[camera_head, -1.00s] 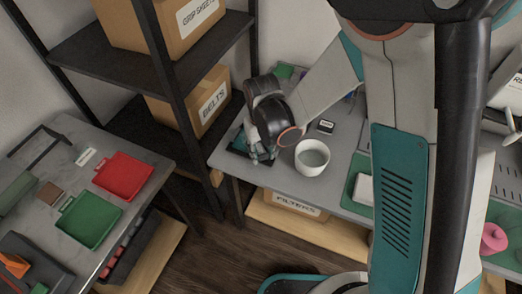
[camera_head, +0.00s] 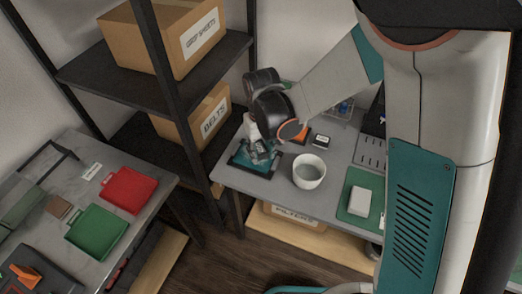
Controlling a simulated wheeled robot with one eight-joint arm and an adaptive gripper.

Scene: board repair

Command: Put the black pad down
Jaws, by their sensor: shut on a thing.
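My gripper (camera_head: 259,150) is at the left end of the grey table, low over a dark tray with a teal inside (camera_head: 240,161). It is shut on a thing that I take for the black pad. The pad is too small and too hidden by the fingers to make out. I cannot tell whether it touches the tray.
A white bowl (camera_head: 309,172) stands right of my gripper. A small dark item with a pale label (camera_head: 321,141) lies behind it. A green mat (camera_head: 349,212) bears a white block (camera_head: 360,201). The shelf post (camera_head: 169,78) stands to the left. A nearer table holds red (camera_head: 129,190) and green trays (camera_head: 95,231).

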